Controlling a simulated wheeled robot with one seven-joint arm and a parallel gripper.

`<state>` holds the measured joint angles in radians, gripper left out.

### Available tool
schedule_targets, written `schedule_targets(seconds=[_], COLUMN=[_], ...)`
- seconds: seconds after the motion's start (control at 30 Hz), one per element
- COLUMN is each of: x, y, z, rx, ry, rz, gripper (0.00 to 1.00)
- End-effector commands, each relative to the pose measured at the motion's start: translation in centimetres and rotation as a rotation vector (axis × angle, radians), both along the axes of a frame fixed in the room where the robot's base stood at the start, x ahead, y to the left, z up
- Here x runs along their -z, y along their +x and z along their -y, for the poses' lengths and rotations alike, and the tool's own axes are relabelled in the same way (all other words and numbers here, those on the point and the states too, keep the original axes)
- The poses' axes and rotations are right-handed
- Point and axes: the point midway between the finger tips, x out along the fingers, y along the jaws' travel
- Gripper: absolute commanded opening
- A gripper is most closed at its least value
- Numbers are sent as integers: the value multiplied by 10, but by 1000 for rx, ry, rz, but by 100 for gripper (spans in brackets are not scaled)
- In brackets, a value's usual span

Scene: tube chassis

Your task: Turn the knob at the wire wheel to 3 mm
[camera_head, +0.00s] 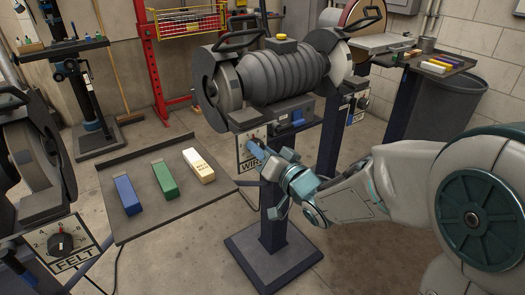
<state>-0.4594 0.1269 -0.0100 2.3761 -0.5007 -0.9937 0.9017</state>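The grinder (287,72) on the middle pedestal has a label plate (243,161) below its left wheel (227,88). The plate reads "WIR", with the rest covered by my gripper. Part of a dial scale shows on it. My gripper (257,149) reaches in from the right, and its blue fingertip is at the plate where the knob would be. The knob itself is hidden behind the gripper, so its setting cannot be read. I cannot tell whether the fingers touch or hold it.
A grey tray (140,232) with blue, green and cream bars lies left of the pedestal. A "FELT" plate with a black knob (60,243) is at lower left. Another plate (357,108) sits right of the grinder. A grey bin (447,105) stands at right.

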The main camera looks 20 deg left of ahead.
Motion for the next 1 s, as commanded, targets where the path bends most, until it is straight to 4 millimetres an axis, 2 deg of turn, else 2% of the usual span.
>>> schedule_targets(seconds=[0.47, 1.0], x=[2, 3], y=[0, 0], z=[0, 0], rx=[1, 2], ry=[-54, -343], rz=[68, 409], gripper=[11, 11])
